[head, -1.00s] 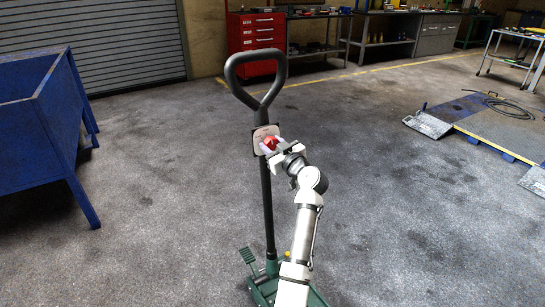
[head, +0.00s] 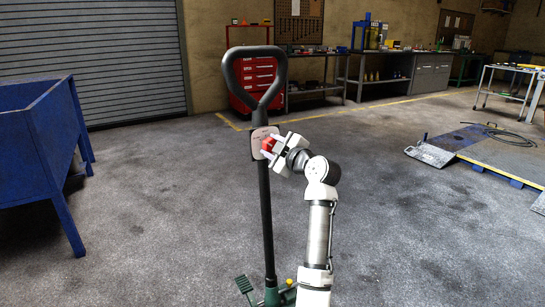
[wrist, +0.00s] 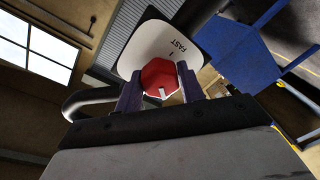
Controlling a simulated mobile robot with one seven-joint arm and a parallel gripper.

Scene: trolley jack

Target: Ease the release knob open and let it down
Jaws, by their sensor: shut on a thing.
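The red release knob (head: 267,144) sits on a pale plate (head: 257,143) on the jack's upright black handle (head: 265,200). In the wrist view the knob (wrist: 160,79) is faceted with a white mark near its lower edge, and the plate (wrist: 190,42) behind it reads "FAST". My gripper (head: 272,146) is shut on the knob from the right, one finger on each side of it. The green trolley jack (head: 282,295) shows only in part at the bottom of the head view, with a green pedal (head: 244,284); its saddle is out of view.
A blue metal bin (head: 40,140) stands at the left. A ramp platform (head: 490,150) with a cable lies at the right. A red tool cabinet (head: 252,80) and benches line the back wall. The floor around the handle is clear.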

